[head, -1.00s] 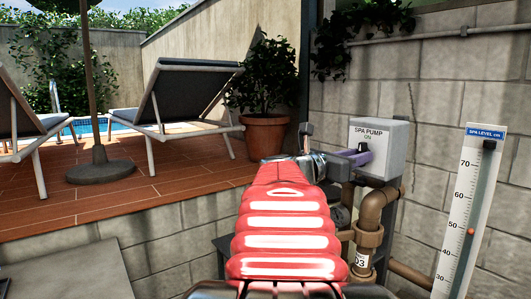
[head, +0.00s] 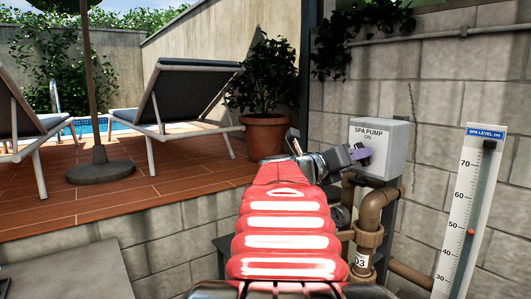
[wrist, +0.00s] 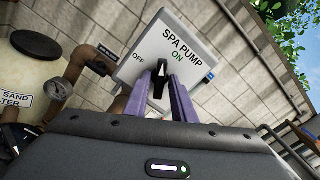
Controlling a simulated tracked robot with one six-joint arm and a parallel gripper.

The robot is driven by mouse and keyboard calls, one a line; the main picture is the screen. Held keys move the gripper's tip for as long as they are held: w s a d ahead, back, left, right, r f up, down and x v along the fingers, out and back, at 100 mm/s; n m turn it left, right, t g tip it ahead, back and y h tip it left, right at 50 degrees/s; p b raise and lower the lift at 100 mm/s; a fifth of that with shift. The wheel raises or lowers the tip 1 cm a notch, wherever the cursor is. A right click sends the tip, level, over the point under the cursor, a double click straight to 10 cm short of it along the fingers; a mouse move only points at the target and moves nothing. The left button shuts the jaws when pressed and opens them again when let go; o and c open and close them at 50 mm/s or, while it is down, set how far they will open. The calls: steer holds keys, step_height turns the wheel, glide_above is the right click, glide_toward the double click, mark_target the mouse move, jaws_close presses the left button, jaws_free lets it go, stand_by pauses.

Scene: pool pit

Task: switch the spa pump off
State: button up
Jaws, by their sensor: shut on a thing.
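The grey spa pump switch box (head: 394,150) is fixed to the block wall, with SPA PUMP and ON lettered on its face. In the wrist view the box (wrist: 188,38) looks tilted, with ON to the right and OFF to the left. A black knob (wrist: 159,80) with a white pointer mark stands out from its face. My gripper (wrist: 162,88) has its two purple fingers shut on the knob, one on each side. In the head view my gripper (head: 360,154) meets the box's front left side and hides the knob. The knob's exact setting is hard to tell.
Brown pipes (head: 372,215) run below the box. A spa level gauge (head: 468,210) stands at the right. A potted plant (head: 266,135) and loungers (head: 185,95) are on the raised deck. A filter tank (wrist: 38,75) with a pressure gauge shows in the wrist view.

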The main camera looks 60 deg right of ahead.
steer(key=n, duration=1.2)
steer(key=shift+f, duration=0.1)
steer(key=o, duration=0.7)
steer(key=shift+w, duration=0.1)
steer(key=shift+o, duration=0.6)
steer(key=shift+a, duration=0.1)
steer(key=v, duration=0.6)
steer(key=shift+a, duration=0.4)
